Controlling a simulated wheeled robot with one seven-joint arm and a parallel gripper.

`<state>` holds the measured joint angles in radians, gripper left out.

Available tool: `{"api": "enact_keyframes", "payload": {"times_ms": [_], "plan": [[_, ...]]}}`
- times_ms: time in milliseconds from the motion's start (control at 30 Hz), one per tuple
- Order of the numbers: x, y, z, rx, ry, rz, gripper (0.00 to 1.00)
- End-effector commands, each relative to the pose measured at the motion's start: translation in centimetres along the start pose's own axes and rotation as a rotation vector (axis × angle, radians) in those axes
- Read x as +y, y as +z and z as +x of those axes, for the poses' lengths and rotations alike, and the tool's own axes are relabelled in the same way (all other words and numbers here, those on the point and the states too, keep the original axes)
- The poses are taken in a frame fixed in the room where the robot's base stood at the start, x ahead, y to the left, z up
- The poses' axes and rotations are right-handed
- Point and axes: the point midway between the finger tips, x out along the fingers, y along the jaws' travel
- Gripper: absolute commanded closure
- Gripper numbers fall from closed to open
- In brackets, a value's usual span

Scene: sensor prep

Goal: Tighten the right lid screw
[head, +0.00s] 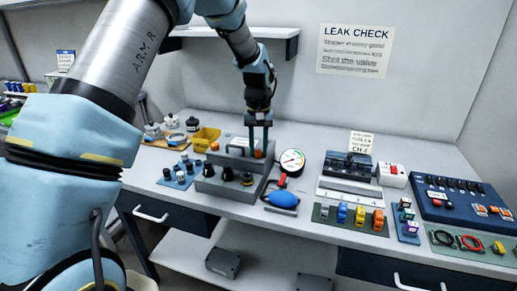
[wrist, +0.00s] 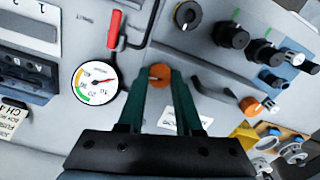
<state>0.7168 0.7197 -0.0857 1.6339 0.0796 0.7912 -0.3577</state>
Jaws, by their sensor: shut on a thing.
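The right lid screw has an orange head (wrist: 160,72), seen between my gripper's fingertips (wrist: 159,80) in the wrist view. My gripper is shut on it, with dark green fingers on either side. In the head view my gripper (head: 259,146) points down at the grey fixture (head: 213,187), and the orange head (head: 258,154) shows at its tips. A second orange screw (head: 214,147) stands to the left on the same fixture; it also shows at the right of the wrist view (wrist: 250,105). The screw's shaft is hidden.
A pressure gauge (head: 292,161) and a blue bulb (head: 283,199) lie right of the fixture. Black knobs (head: 228,173) stand at its front. A yellow bin (head: 207,137) is behind on the left. Coloured blocks (head: 342,212) and a blue panel (head: 456,205) fill the right.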

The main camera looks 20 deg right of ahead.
Motion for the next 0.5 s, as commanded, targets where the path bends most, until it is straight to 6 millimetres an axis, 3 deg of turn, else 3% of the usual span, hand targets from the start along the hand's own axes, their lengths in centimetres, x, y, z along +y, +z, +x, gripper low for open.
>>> {"api": "enact_keyframes", "payload": {"times_ms": [500], "plan": [[-0.01, 0.02, -0.04, -0.001, 0.001, 0.489, 1.00]]}}
